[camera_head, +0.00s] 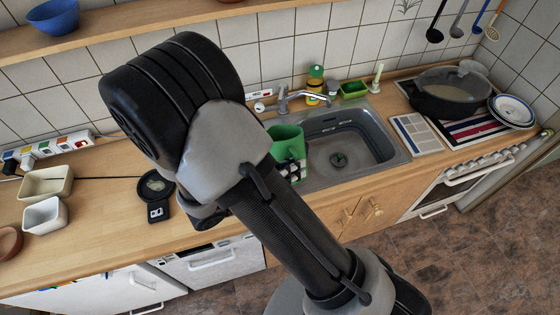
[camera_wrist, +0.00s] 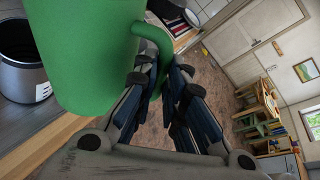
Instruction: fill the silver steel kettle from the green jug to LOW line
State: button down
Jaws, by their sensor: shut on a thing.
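The green jug (camera_head: 286,137) is in front of the sink's left end in the head view, partly hidden by my arm. It fills the upper left of the wrist view (camera_wrist: 85,50). My gripper (camera_wrist: 168,82) is shut on the jug's green handle; in the head view only part of the gripper (camera_head: 293,170) shows beside the jug. A silver steel pot with a dark open top, which looks like the kettle (camera_wrist: 22,78), stands on the counter beside the jug in the wrist view. My arm hides it in the head view. The LOW line and the water are not visible.
The sink (camera_head: 350,145) with its tap (camera_head: 283,98) lies right of the jug. A black pan (camera_head: 450,95) sits at the right. A black round-ended device (camera_head: 156,185) and white containers (camera_head: 45,215) are on the left counter (camera_head: 105,200).

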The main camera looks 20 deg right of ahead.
jog(key=shift+r, duration=0.15)
dwell(0.3)
jog(key=r+n+g+p, duration=0.1)
jog(key=p, duration=0.1)
jog(key=shift+w+p, duration=0.3)
jog(key=shift+p, duration=0.1)
jog(key=shift+f, duration=0.1)
